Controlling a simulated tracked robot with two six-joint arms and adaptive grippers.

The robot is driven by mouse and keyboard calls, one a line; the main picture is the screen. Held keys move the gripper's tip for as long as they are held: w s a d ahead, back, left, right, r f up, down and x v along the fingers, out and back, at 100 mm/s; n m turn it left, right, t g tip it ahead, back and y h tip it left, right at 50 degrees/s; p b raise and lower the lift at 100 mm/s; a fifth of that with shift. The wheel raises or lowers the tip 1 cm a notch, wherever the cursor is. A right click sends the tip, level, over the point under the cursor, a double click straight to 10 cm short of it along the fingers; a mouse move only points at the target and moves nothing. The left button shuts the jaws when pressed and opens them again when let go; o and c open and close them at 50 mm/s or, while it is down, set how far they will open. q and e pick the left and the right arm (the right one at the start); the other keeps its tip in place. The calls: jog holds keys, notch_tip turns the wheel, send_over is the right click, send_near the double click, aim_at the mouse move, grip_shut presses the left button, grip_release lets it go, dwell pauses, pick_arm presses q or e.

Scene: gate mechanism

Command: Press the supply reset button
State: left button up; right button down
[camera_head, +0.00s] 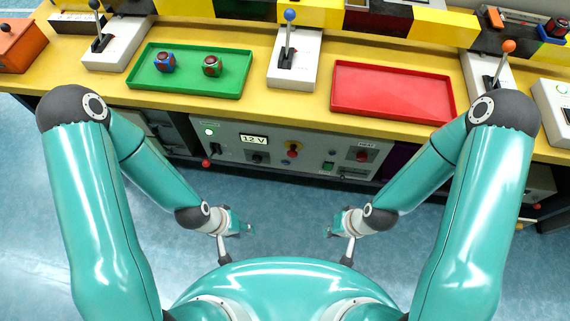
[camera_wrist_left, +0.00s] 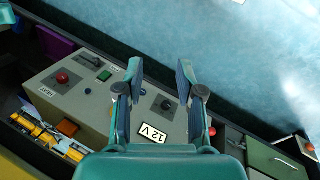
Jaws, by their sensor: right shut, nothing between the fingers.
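The grey supply panel (camera_head: 270,163) is set in the front under the bench, with a "12 V" display (camera_head: 253,139) and a black knob (camera_head: 258,158). I cannot read which is the supply reset button. My left gripper (camera_head: 246,229) is open and empty, below and apart from the panel; its fingers (camera_wrist_left: 158,75) frame the knob in the left wrist view. My right gripper (camera_head: 331,230) is shut and empty, also apart.
The yellow bench top (camera_head: 305,97) overhangs the panel. It holds a green tray (camera_head: 190,86) with two small red parts, a red tray (camera_head: 385,108) and several lever boxes. A red ball-ended handle (camera_head: 206,163) sticks out at the panel's left. Blue floor before it is clear.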

pick_arm(q)
grip_shut()
dwell(1.1)
